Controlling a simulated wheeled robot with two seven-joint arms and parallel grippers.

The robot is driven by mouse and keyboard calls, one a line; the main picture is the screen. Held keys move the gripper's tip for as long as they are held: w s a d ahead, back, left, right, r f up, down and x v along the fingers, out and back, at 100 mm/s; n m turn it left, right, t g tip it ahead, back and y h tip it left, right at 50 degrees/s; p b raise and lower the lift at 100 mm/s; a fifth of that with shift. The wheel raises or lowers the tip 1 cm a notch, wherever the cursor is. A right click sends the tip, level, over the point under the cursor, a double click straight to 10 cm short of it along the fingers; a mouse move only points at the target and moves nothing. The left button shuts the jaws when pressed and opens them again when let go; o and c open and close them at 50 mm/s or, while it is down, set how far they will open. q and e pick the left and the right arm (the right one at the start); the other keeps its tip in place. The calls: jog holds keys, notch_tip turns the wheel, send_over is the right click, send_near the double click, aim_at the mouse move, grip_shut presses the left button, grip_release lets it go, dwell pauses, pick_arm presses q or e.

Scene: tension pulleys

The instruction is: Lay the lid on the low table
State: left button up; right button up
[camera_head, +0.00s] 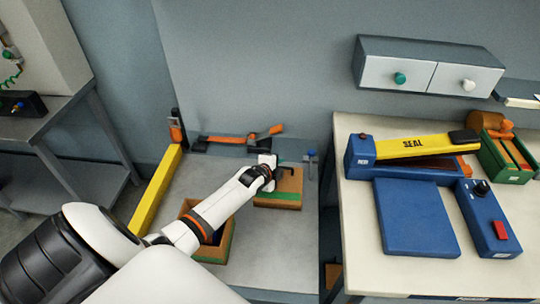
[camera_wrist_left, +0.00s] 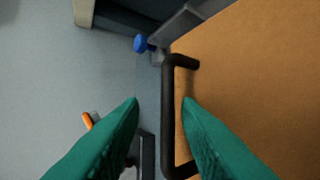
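The lid is a flat brown panel (camera_head: 288,180) with a black bar handle, and it appears to sit on a green-banded box (camera_head: 278,202) on the low table (camera_head: 262,262). In the left wrist view the brown lid (camera_wrist_left: 255,75) fills the right side, and its black handle (camera_wrist_left: 168,105) runs up the middle. My left gripper (camera_head: 272,168) is over the lid's handle. Its green fingertips (camera_wrist_left: 160,112) are apart, one on each side of the handle in that view; I cannot tell whether they touch it. My right gripper is not in view.
An open brown-and-green box (camera_head: 222,245) stands nearer on the low table, partly behind my left arm. A yellow bar (camera_head: 157,190) lines the left edge; an orange tool (camera_head: 235,139) lies at the back. A white workbench (camera_head: 375,270) with a sealer (camera_head: 410,148) stands right.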

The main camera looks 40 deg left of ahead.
pick_arm(q)
jog(key=v, duration=0.9)
jog(key=shift+s+r+p, duration=0.25)
jog(key=shift+r+p, duration=0.05)
jog(key=shift+r, duration=0.05)
